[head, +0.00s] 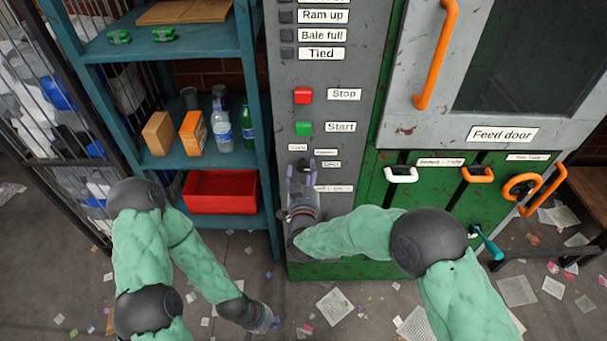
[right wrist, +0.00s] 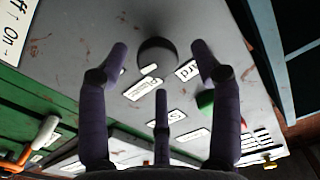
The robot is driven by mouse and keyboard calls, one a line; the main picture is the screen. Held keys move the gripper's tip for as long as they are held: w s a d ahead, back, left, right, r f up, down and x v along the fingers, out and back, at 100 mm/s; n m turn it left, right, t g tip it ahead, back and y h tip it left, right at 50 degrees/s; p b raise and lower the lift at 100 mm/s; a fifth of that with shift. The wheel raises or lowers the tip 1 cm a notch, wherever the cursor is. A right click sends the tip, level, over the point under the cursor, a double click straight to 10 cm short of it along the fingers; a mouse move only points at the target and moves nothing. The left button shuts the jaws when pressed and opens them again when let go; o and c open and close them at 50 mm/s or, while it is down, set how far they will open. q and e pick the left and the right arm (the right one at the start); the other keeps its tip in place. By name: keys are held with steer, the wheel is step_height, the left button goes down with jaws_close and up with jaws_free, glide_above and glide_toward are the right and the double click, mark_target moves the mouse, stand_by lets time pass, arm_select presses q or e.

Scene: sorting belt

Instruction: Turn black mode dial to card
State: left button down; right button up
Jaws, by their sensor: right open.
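The black mode dial (head: 303,163) is on the grey panel below the green Start button, partly covered by my right gripper (head: 300,174). In the right wrist view the round dial (right wrist: 157,54) lies beyond and between the spread fingers of my right gripper (right wrist: 160,66), which is open. I see no clear contact. Small white labels sit beside the dial; the label at its right in the wrist view (right wrist: 188,70) seems to read Card.
The red Stop button (head: 303,96) and green Start button (head: 303,128) are above the dial. A teal shelf (head: 170,52) with boxes, bottles and a red bin (head: 220,190) stands left. Levers with white and orange handles (head: 400,174) are to the right.

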steer(key=shift+w, duration=0.4)
steer(key=shift+c, duration=0.3)
steer(key=shift+r, duration=0.1)
steer(key=c, duration=1.1)
